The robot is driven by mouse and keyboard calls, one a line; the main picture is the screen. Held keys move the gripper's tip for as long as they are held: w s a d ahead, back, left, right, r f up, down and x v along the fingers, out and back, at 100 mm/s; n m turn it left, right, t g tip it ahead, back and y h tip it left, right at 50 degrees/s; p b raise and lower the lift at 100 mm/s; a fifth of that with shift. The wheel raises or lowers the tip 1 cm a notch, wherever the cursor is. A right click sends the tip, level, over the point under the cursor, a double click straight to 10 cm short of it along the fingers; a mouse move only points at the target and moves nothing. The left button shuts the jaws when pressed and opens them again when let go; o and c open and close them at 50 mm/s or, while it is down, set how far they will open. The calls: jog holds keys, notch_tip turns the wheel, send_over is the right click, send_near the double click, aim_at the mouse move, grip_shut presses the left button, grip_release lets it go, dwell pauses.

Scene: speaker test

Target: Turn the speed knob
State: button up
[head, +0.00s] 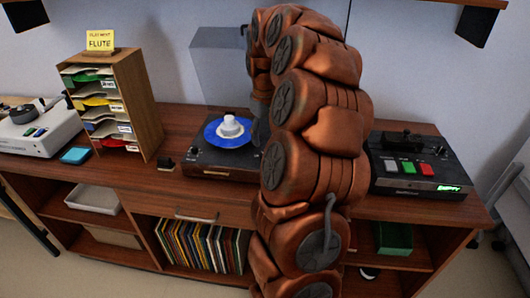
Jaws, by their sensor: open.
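A dark turntable (210,172) stands on the wooden cabinet, left of my arm. A blue disc (213,137) lies on it with a white stepped cylinder (231,126) at its centre. A small dark round shape (194,151) at the turntable's left side may be a knob; it is too small to tell. My copper-coloured arm arches up and hides the turntable's right side. My gripper (260,130) hangs at the turntable's right, dark and mostly hidden behind my arm. It is open, and I see nothing held in it.
A black device (419,180) with red and green buttons stands right. A wooden sorter (133,90) with a "FLUTE" note (100,40) stands left, near a white device (35,133) and blue pad (75,155). Records (200,245) fill a lower shelf. A small black block (165,161) sits beside the turntable.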

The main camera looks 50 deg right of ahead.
jog(key=shift+f+p, duration=0.55)
jog(key=shift+f, duration=2.75)
jog(key=shift+c, duration=0.3)
grip_shut()
